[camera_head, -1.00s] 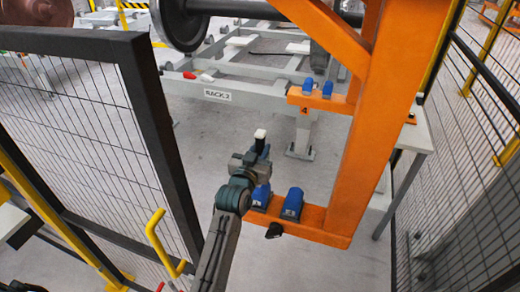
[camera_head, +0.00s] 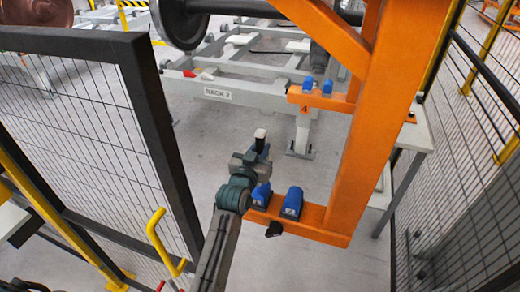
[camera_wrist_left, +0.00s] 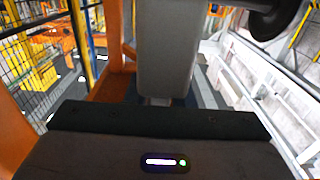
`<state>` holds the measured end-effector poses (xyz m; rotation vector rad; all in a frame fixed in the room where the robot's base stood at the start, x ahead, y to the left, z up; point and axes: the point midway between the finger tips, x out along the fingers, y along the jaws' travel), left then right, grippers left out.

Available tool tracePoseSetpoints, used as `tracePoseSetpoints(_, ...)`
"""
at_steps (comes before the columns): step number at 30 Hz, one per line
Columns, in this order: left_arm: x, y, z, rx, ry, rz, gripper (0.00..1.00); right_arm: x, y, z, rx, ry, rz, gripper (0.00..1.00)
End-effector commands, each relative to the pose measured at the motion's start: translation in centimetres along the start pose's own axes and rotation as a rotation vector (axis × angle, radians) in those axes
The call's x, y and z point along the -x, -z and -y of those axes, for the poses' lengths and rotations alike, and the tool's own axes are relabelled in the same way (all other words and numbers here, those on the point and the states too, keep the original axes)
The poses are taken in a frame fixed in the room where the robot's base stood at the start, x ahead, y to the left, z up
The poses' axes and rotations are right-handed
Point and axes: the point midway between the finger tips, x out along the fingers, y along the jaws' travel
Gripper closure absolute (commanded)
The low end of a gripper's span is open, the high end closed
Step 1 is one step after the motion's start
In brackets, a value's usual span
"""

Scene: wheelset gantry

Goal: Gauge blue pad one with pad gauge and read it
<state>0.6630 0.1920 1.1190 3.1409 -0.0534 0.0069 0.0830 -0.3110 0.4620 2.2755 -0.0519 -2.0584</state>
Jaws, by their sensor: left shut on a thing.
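My left gripper (camera_head: 262,158) is beside and just behind the lower orange bracket (camera_head: 325,222), shut on an upright dark thing with a pale top (camera_head: 260,138), which I take to be the pad gauge. In the left wrist view a pale grey block (camera_wrist_left: 168,55) rises ahead of the dark gripper body; its readout, if any, is not visible. Two blue pads sit on the lower bracket: a left one (camera_head: 261,194), partly hidden by my arm, and a right one (camera_head: 292,203). Their markings are too small to read. The gauge looks apart from both pads. My right gripper is out of view.
An upper orange bracket (camera_head: 318,100) marked 4 carries two small blue pads (camera_head: 327,87). An orange post (camera_head: 362,150) stands right of the gripper. A black mesh fence panel (camera_head: 150,120) and a yellow handle (camera_head: 158,238) are on the left. Open floor lies between.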

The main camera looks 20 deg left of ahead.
Motion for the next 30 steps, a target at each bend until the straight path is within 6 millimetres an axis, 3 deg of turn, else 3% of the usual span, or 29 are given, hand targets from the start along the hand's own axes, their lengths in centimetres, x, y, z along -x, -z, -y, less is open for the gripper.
tracePoseSetpoints(30,0.0,-1.9,0.0,0.0,0.0,-0.003,1.0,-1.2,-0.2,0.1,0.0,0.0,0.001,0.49)
